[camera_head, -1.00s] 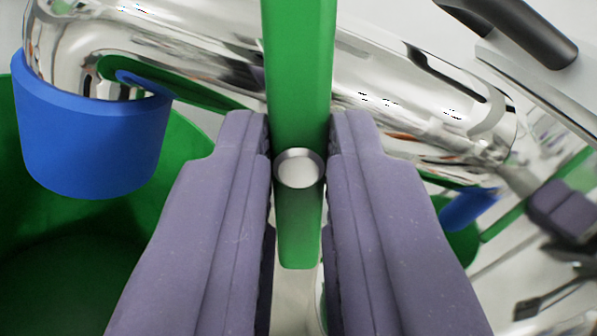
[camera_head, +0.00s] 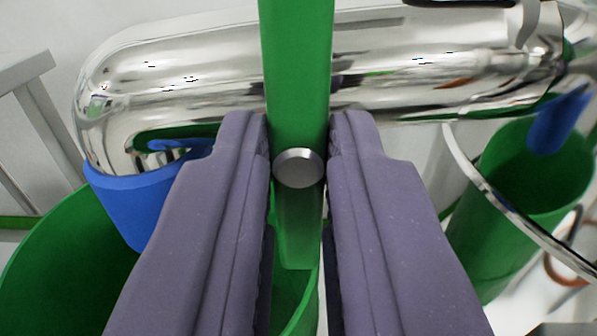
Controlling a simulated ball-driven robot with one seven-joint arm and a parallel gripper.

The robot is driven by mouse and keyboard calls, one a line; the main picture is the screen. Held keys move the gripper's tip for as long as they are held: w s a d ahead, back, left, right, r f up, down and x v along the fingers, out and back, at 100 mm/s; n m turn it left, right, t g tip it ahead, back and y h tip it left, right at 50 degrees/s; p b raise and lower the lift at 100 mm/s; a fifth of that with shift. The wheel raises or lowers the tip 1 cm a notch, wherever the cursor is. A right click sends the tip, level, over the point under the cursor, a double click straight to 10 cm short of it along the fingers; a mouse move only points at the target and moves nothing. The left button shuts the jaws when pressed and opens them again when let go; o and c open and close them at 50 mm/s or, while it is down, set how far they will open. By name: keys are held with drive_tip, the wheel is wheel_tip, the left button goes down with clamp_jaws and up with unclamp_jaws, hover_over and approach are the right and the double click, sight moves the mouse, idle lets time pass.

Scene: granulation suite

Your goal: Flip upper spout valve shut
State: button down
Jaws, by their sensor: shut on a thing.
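A green valve lever (camera_head: 298,60) runs down the middle of the camera view, in front of a shiny metal spout pipe (camera_head: 190,85). A round silver stud (camera_head: 299,168) sits on the lever between my fingertips. My gripper (camera_head: 298,150) is shut on the lever, one purple-grey finger on each side. The pipe runs across behind and bends down at the left into a blue spout end (camera_head: 128,205). The lever's upper end is cut off by the frame, so its pivot is hidden.
A large green bin (camera_head: 50,255) stands below the blue spout end at lower left. Another green bin (camera_head: 535,165) stands at right, with a curved metal rim (camera_head: 510,215) before it. A grey rail (camera_head: 25,75) shows at far left.

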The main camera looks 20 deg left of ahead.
drive_tip(key=shift+f, duration=0.1)
drive_tip(key=c, duration=1.1)
unclamp_jaws()
drive_tip(key=p+v, duration=0.2)
drive_tip(key=v, duration=0.6)
drive_tip(key=shift+w, duration=0.1)
